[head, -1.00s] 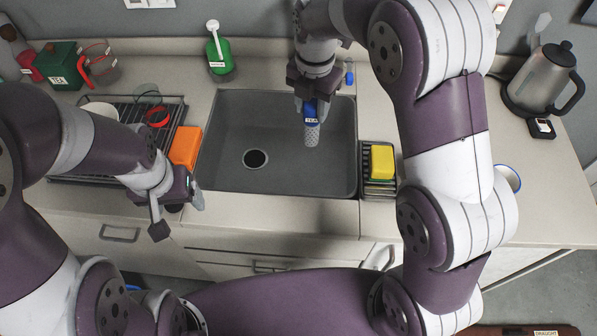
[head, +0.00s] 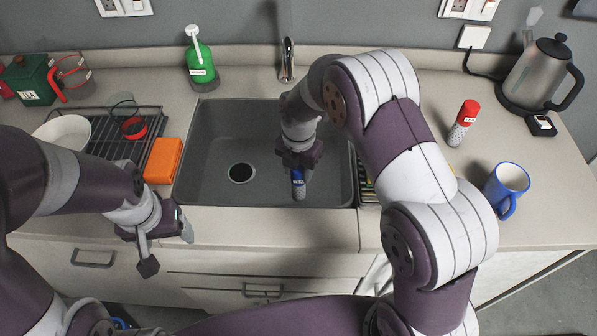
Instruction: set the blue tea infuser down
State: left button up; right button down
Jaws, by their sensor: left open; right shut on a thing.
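The blue tea infuser (head: 299,184) has a blue top and a grey mesh lower part, and it hangs roughly upright. My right gripper (head: 299,172) is shut on its blue top and points down over the front right part of the sink (head: 215,135). I cannot tell how far the infuser is above the sink floor. My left gripper (head: 168,247) is open and empty, in front of the counter edge at the left. A similar infuser with a red top (head: 464,122) stands on the counter at the right.
A blue mug (head: 507,188) and a kettle (head: 538,75) stand on the right counter. An orange sponge (head: 163,161) and a dish rack (head: 88,137) are left of the sink. A green soap bottle (head: 200,62) and the faucet (head: 287,60) are behind. My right arm mostly hides the caddy.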

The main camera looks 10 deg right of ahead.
jog(key=shift+f, duration=0.75)
jog(key=shift+w+f, duration=0.1)
jog(key=shift+f, duration=0.15)
jog(key=c, duration=0.6)
grip_release()
